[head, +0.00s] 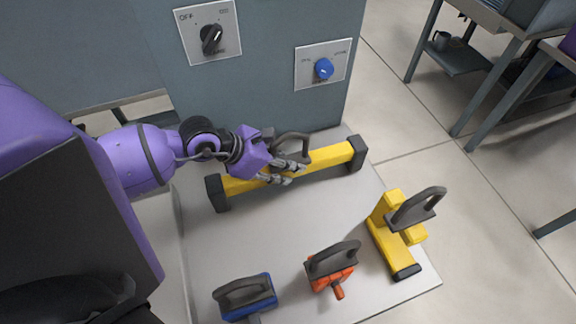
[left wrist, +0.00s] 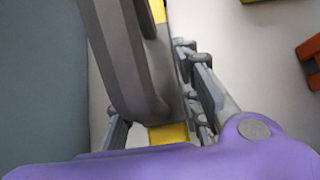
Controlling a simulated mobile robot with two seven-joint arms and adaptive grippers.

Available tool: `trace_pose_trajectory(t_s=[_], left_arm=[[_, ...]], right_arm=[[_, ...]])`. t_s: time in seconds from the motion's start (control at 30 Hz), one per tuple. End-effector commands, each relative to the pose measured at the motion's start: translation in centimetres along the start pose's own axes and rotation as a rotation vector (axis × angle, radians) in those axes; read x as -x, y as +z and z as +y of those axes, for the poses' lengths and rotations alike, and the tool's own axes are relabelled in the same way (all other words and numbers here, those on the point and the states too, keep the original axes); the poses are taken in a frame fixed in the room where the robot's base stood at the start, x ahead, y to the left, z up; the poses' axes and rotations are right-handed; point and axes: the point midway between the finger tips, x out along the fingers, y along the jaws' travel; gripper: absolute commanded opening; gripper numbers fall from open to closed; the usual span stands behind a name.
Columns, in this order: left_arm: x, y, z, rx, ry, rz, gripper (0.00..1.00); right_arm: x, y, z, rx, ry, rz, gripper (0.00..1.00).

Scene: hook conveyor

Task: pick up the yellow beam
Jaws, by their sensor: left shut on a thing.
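The yellow beam (head: 331,157) is a long yellow bar with dark end blocks and a dark handle (head: 294,142) on top. It lies at the back of the grey platform, beside the cabinet. My left gripper (head: 290,172) is at the middle of the beam, shut on its handle. In the left wrist view the dark handle (left wrist: 128,60) stands between the fingers of my left gripper (left wrist: 160,125), with bits of the yellow beam (left wrist: 168,134) below. The fingers partly hide the handle and beam. My right gripper is not in view.
On the platform (head: 240,235) stand a yellow cross-shaped piece (head: 385,235), an orange piece (head: 332,277) and a blue piece (head: 247,298), each with a dark handle. The grey cabinet (head: 270,85) with two knobs rises behind the beam. Tables (head: 490,40) stand at the far right.

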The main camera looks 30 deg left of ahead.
Motion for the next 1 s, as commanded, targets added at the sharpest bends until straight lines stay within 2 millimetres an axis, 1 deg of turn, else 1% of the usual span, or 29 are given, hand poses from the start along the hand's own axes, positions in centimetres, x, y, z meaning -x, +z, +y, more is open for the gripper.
trace_pose_trajectory(t_s=[0.03,0.17,0.6,0.8,1.0], left_arm=[[0.2,0.5,0.1,-0.004,0.003,-0.009,0.00],[0.9,1.2,0.1,-0.007,0.004,-0.010,0.00],[5.9,6.2,0.1,-0.008,0.003,-0.010,0.00],[7.1,7.4,0.1,-0.005,0.003,-0.009,0.00],[7.2,7.5,0.0,-0.004,0.002,-0.008,0.00]], right_arm=[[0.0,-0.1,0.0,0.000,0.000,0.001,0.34],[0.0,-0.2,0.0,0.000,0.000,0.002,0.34],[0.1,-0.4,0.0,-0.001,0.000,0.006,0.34],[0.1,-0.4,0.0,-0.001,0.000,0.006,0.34],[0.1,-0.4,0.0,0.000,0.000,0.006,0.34]])
